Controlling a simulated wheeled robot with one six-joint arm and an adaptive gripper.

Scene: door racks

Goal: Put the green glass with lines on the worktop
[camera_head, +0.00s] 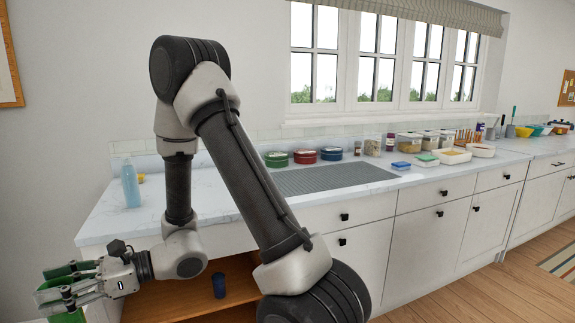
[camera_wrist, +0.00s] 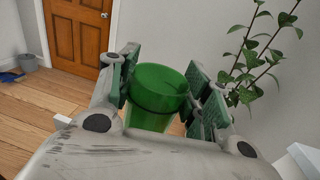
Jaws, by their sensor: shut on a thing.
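My gripper (camera_head: 72,283) is at the lower left in the head view, out to the left of the counter's end. It is shut on the green glass (camera_head: 68,316), which shows only partly at the picture's edge. In the wrist view the green glass (camera_wrist: 157,92) stands between the two fingers of my gripper (camera_wrist: 165,95), with a dark line around it below the top. The worktop (camera_head: 165,190) is pale marble and runs along the wall under the window. The glass is apart from it.
A blue bottle (camera_head: 131,185) stands near the worktop's left end. A grey ribbed mat (camera_head: 330,178) lies mid-worktop, with green, red and blue tins (camera_head: 304,156) behind it. Containers crowd farther right. A blue cup (camera_head: 219,285) stands on the open shelf (camera_head: 185,290) below. The worktop's front left is clear.

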